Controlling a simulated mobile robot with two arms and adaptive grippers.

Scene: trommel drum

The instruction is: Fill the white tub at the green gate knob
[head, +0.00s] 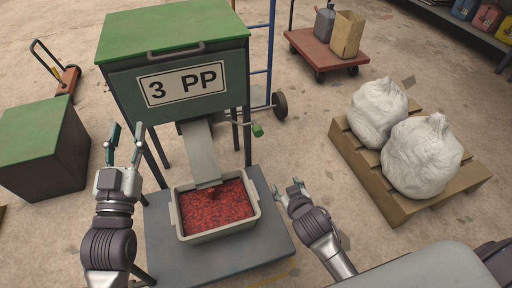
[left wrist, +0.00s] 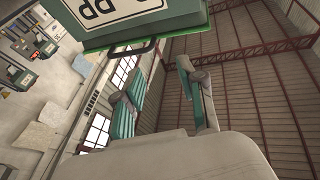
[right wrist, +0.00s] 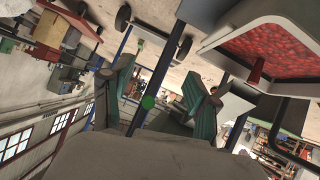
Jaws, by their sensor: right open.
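The white tub (head: 178,222) stands upright on a grey platform under the chute (head: 200,155) of a green hopper marked "3 PP" (head: 182,82). Red granules (head: 222,205) cover its floor, below the rim. In the right wrist view a red strand (right wrist: 257,70) spans from chute mouth to granules. The green gate knob (head: 258,130) sits on a rod right of the chute; it also shows in the right wrist view (right wrist: 148,102). My right gripper (head: 287,188) is open and empty, right of the tub, apart from the knob. My left gripper (head: 125,145) is open and empty, left of the hopper.
A pallet (head: 385,190) with two white sacks stands at the right. A red cart (head: 325,50) with containers is behind. A green-topped box (head: 40,145) stands at the left. The grey platform (head: 265,225) has bare room around the tub.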

